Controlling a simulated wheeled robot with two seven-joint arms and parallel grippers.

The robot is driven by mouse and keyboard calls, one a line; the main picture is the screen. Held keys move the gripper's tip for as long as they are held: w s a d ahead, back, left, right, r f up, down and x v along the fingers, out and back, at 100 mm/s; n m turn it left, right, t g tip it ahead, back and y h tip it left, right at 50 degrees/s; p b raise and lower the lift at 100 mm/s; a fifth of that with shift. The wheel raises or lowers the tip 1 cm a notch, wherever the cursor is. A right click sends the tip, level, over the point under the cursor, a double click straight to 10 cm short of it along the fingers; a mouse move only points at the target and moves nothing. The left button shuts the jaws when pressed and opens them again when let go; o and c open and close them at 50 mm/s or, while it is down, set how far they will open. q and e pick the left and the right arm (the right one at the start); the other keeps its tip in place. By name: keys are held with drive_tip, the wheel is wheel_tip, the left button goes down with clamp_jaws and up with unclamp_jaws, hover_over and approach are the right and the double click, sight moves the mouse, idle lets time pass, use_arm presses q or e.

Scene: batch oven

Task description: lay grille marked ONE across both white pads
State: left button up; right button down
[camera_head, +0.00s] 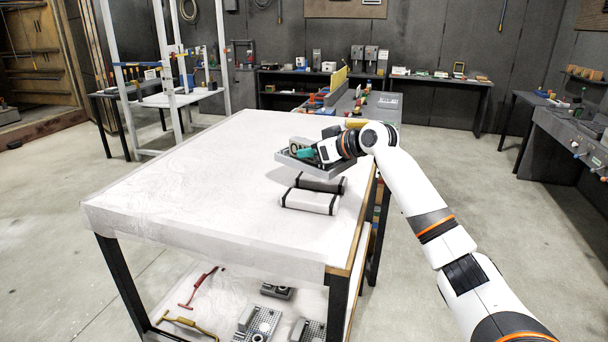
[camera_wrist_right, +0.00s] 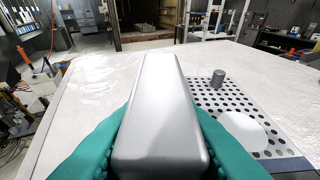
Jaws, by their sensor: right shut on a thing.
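My right gripper (camera_head: 306,153) is shut on the raised grey handle (camera_wrist_right: 150,110) of a grey grille (camera_head: 318,168). In the right wrist view its teal fingers clasp both sides of the handle. The perforated plate of the grille (camera_wrist_right: 243,108) shows to the right, with a short grey knob (camera_wrist_right: 218,78) and a pale round disc (camera_wrist_right: 242,130) on it. I cannot read any marking. The grille appears held above the table, just behind two pads. The front pad (camera_head: 309,202) is white with dark ends; the rear pad (camera_head: 320,184) looks greyer, perhaps shaded. My left gripper is out of view.
The pads lie on a white-covered table (camera_head: 180,190) near its right edge. Its left and front areas are clear. A lower shelf (camera_head: 225,290) holds red and yellow handles and other perforated plates. A white frame (camera_head: 168,75) stands behind left; cluttered benches line the back wall.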

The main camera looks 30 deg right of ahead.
sight(312, 165)
drive_tip(key=f+b, duration=0.3)
drive_tip(key=f, duration=0.1)
drive_tip(key=shift+s+b, duration=0.2)
drive_tip(key=shift+b, duration=0.1)
drive_tip(key=shift+w+f, duration=0.15)
drive_tip(key=shift+w, duration=0.05)
drive_tip(key=shift+s, duration=0.15)
drive_tip(key=shift+r, duration=0.2)
drive_tip(key=shift+d+f, duration=0.1)
drive_tip(key=shift+f, duration=1.15)
drive_tip(key=shift+f+b, duration=0.25)
drive_tip(key=shift+b, duration=0.1)
